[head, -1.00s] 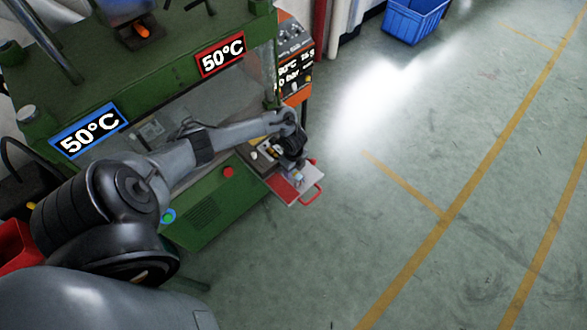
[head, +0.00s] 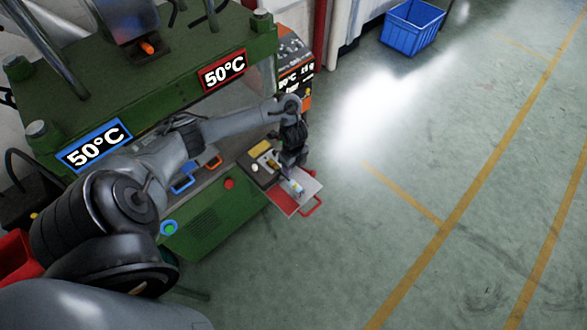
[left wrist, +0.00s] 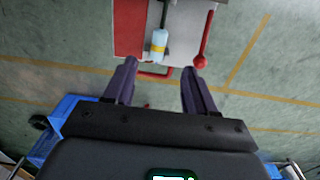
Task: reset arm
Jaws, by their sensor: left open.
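My left arm reaches in front of a green press. Its gripper (head: 290,162) is over the small red and white tray (head: 312,184) at the press's front right corner. In the left wrist view the fingers (left wrist: 160,68) are spread with nothing between them. A small pale blue and yellow bottle-like piece (left wrist: 158,44) lies on the tray (left wrist: 188,20) beyond the fingertips. It looks apart from them. My right gripper is not in view.
The green press (head: 207,222) carries blue-framed (head: 94,144) and red-framed (head: 222,70) 50°C displays. Blue (head: 183,183) and orange (head: 213,162) handles show at its opening. A blue crate (head: 410,28) stands at the back. The floor to the right is clear.

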